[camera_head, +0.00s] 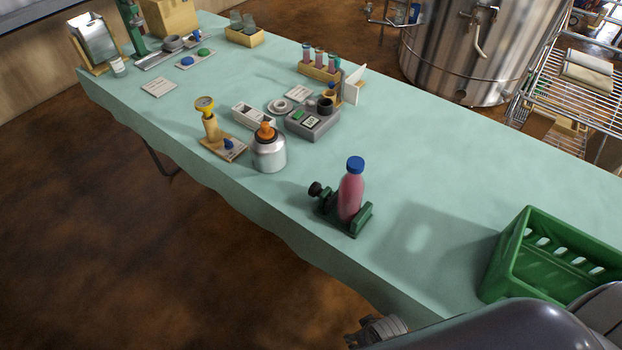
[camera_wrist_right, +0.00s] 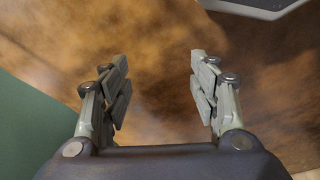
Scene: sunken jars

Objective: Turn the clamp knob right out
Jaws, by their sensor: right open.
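A dark green clamp (camera_head: 359,219) stands near the front edge of the table in the head view. Its black clamp knob (camera_head: 315,188) sticks out on the left side. A pink bottle (camera_head: 350,196) with a blue cap stands upright in the clamp. My right gripper (camera_head: 376,330) shows at the bottom of the head view, off the table's front edge and well apart from the clamp. In the right wrist view my right gripper (camera_wrist_right: 160,95) is open and empty, with brown floor between its fingers. My left gripper is not in view.
A green crate (camera_head: 514,246) stands at the table's right end. A silver canister (camera_head: 269,155) with an orange top and a grey device (camera_head: 313,124) stand left of and behind the clamp. The table (camera_head: 430,185) is bare between clamp and crate.

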